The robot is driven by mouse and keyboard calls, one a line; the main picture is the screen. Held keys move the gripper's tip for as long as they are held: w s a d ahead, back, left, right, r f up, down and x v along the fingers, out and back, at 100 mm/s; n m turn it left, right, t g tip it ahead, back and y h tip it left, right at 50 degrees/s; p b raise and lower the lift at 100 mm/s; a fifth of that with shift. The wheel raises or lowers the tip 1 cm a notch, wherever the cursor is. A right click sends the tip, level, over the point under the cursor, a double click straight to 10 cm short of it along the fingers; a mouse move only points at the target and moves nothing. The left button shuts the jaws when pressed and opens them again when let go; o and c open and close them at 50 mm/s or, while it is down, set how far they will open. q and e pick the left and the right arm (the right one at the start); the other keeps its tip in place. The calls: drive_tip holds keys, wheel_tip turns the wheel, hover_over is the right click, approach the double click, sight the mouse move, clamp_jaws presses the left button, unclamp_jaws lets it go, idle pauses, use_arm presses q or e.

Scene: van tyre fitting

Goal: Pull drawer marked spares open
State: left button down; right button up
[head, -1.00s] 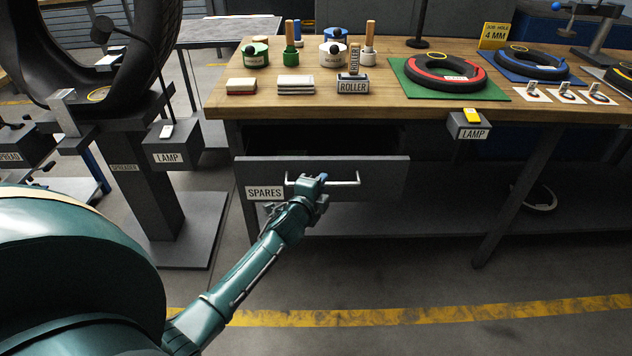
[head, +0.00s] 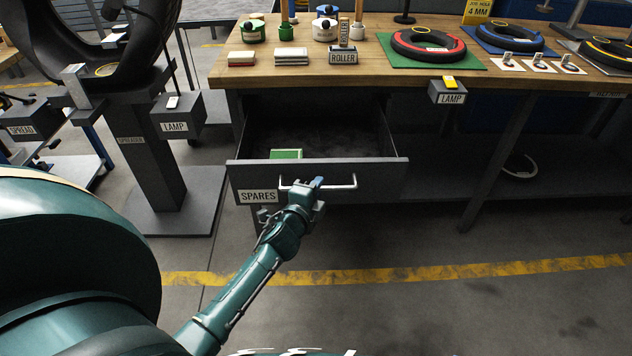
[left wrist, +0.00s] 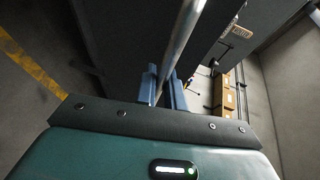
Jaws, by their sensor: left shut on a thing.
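The drawer marked SPARES (head: 375,176) is under the workbench and stands partly open. Its dark inside shows, with a green and white box (head: 286,154) near the front left. The SPARES label (head: 258,197) is on the left of the drawer front. My left gripper (head: 317,184) is shut on the drawer's silver bar handle (head: 343,186), near its middle. In the left wrist view, the blue fingers (left wrist: 164,88) close around the handle bar (left wrist: 183,40). My right gripper is not in view.
The wooden workbench (head: 390,78) carries tyres, tins and a roller stand above the drawer. The SPREADER post (head: 150,165) and another lamp box (head: 178,115) stand left. The floor in front is clear.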

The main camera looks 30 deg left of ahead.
use_arm(q)
drive_tip(key=shift+s, duration=0.15)
drive_tip(key=c, duration=1.5)
unclamp_jaws()
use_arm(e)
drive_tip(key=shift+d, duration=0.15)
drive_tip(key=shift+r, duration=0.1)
use_arm(q)
drive_tip(key=v, duration=1.3)
drive_tip(key=shift+p, duration=0.45)
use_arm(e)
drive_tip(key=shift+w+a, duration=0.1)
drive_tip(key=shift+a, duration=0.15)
use_arm(q)
drive_tip(key=shift+r, duration=0.15)
